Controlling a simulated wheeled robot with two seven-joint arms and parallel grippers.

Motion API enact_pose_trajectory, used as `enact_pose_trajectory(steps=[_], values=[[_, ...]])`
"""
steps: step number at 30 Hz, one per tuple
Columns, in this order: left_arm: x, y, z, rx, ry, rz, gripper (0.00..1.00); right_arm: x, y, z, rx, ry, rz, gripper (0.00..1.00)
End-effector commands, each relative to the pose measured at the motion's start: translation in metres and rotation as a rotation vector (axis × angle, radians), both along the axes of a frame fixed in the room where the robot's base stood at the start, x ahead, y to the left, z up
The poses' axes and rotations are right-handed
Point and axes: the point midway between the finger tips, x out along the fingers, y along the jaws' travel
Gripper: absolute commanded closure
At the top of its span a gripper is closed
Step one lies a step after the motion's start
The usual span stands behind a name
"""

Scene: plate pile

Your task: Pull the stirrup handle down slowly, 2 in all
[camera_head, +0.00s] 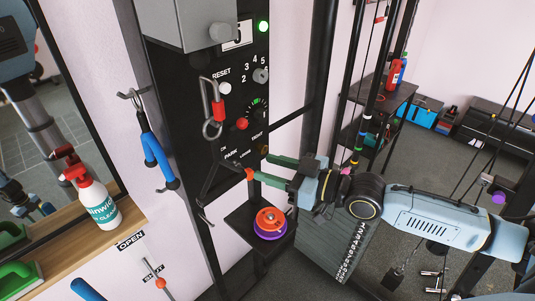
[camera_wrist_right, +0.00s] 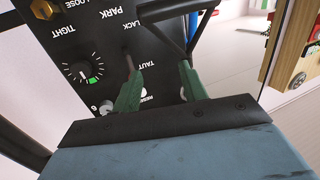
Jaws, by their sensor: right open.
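The black stirrup handle (camera_head: 209,184) hangs in front of the black control panel (camera_head: 190,90), below a metal carabiner (camera_head: 213,112) with a red sleeve. Its straps form a triangle. In the right wrist view the handle (camera_wrist_right: 190,22) shows at the top, its straps converging near the right-hand finger. My right gripper (camera_head: 259,166) has green fingers, spread apart and reaching from the right to the handle. The fingers show in the right wrist view (camera_wrist_right: 160,68) with a gap between them. I cannot tell whether they touch the straps. My left gripper is not in view.
The panel has a lit green lamp (camera_head: 263,26), knobs and a partly hidden number display (camera_head: 237,35). Orange and purple discs (camera_head: 270,222) sit on a small black shelf below my right gripper. A spray bottle (camera_head: 92,195) stands on a wooden ledge at left.

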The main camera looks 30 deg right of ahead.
Motion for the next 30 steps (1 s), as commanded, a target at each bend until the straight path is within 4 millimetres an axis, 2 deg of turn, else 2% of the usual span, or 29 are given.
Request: enact_pose_trajectory(steps=[1, 3, 6, 11, 30], values=[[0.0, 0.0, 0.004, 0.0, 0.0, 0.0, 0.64, -0.008, 0.009, 0.018, 0.011, -0.014, 0.035, 0.57], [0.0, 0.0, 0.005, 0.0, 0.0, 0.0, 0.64, -0.016, 0.018, 0.032, 0.025, -0.023, 0.068, 0.57], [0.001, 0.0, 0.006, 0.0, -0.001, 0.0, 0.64, -0.022, 0.025, 0.043, 0.036, -0.031, 0.092, 0.57], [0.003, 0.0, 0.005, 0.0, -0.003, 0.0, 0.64, -0.018, 0.03, 0.045, 0.042, -0.034, 0.095, 0.57], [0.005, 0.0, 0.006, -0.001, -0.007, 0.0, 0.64, 0.029, 0.073, 0.045, 0.04, -0.034, 0.095, 0.57]])
